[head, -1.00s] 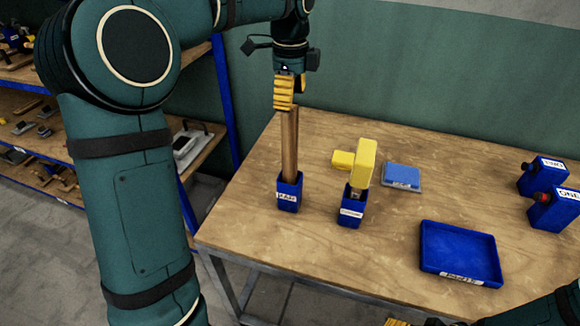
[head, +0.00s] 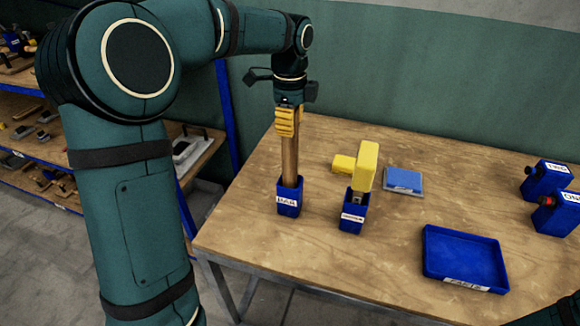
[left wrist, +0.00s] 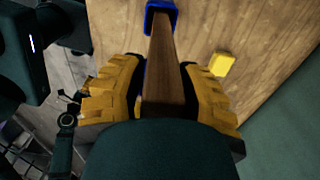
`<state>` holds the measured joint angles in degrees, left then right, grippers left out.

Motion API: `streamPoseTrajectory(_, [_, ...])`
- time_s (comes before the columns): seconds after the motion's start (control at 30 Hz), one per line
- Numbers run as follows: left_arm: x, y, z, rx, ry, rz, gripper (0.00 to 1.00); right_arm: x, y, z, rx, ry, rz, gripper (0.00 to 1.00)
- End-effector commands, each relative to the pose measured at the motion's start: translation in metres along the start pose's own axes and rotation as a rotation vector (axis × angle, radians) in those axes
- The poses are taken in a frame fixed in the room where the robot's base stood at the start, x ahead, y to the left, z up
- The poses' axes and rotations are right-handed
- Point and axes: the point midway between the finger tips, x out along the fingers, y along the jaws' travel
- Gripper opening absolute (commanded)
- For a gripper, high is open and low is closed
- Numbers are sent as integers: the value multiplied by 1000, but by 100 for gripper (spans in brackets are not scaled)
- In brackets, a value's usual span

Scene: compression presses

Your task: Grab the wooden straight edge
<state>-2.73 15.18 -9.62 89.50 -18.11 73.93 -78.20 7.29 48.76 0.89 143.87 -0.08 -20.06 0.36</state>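The wooden straight edge (head: 290,160) is a long brown bar standing upright in a labelled blue holder (head: 289,197) on the table. My left gripper (head: 285,122) is over its upper end, pointing down. In the left wrist view the bar (left wrist: 163,75) runs between the two yellow fingers of the left gripper (left wrist: 163,95). The fingers stand on either side of it, and narrow gaps seem to show beside the wood, so they look open around it. The bar's top end is hidden by the gripper. My right gripper is out of view.
A second blue holder (head: 352,220) with a yellow-headed tool (head: 366,165) stands to the right. Behind are a yellow block (head: 343,164) and a blue-topped plate (head: 403,180). A blue tray (head: 464,281) lies front right. Blue button boxes (head: 556,213) stand at far right.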

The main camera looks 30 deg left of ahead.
Motion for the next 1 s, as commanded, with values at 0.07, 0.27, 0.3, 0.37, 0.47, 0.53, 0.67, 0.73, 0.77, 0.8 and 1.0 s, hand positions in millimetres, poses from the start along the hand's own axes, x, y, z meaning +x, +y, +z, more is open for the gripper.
streamPoseTrajectory(0.07, [0,0,0,0,0,0,0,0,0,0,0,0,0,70])
streamPoseTrajectory(0.27, [0,0,0,0,0,1,0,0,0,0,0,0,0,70])
streamPoseTrajectory(0.3, [0,0,0,0,0,1,0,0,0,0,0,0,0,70])
streamPoseTrajectory(0.37, [0,0,0,0,0,1,0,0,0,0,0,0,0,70])
streamPoseTrajectory(0.47, [1,0,0,0,0,2,0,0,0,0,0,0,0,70])
streamPoseTrajectory(0.53, [0,0,0,0,0,2,0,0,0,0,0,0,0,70])
streamPoseTrajectory(0.67, [-5,0,0,0,0,2,0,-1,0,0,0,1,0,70])
streamPoseTrajectory(0.73, [-11,0,0,0,0,0,0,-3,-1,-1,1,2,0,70])
streamPoseTrajectory(0.77, [-14,0,0,0,0,-1,0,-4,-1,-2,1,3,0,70])
streamPoseTrajectory(0.8, [-19,0,0,0,0,-1,0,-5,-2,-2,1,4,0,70])
streamPoseTrajectory(1.0, [-54,-1,0,0,0,-3,0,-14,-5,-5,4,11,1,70])
